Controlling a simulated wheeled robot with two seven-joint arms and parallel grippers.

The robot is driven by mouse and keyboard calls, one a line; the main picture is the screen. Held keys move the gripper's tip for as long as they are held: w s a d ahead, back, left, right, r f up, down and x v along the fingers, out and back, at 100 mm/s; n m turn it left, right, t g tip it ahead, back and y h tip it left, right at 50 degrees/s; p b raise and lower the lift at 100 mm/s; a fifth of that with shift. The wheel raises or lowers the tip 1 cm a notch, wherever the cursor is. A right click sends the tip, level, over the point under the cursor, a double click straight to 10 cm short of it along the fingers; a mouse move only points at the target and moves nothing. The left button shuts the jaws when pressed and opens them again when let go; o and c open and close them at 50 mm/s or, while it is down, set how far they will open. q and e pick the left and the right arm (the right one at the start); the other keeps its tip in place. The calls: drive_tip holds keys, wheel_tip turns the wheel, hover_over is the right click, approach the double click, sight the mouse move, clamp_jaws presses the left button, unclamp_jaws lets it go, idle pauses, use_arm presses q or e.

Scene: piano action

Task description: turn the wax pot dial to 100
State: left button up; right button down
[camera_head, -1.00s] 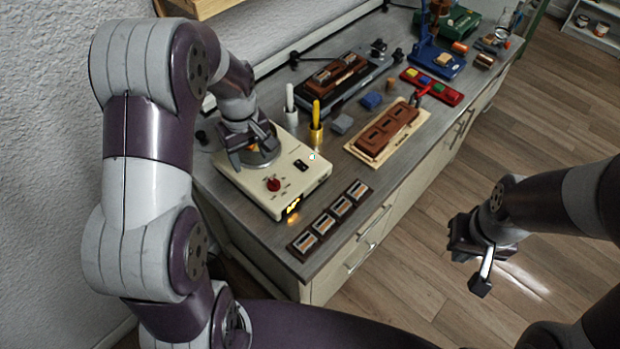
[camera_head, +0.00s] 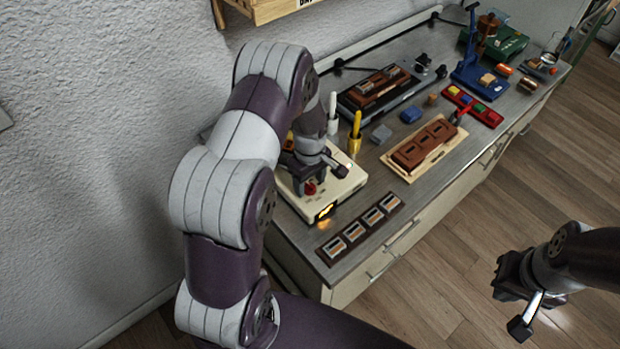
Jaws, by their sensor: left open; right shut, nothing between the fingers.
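The wax pot (camera_head: 347,186) is a cream box on the near left part of the bench, with a lit orange display (camera_head: 325,211) on its front. Its red dial (camera_head: 310,188) shows just below my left gripper (camera_head: 318,180). That gripper is open above the box top, with its fingers close to the dial; I cannot tell whether they touch it. The gripper and arm hide much of the pot's top, and the dial's setting is too small to read. My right gripper (camera_head: 521,309) is shut and empty, over the floor at the right.
A white pen (camera_head: 333,108) and a yellow pen in a brass cup (camera_head: 355,140) stand behind the pot. A dark strip with several small plates (camera_head: 362,228) lies in front. A brown block on a wooden board (camera_head: 424,147) is to the right.

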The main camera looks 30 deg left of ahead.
use_arm(q)
drive_tip(key=shift+f, duration=0.35)
drive_tip(key=c, duration=1)
drive_tip(key=shift+c, duration=0.2)
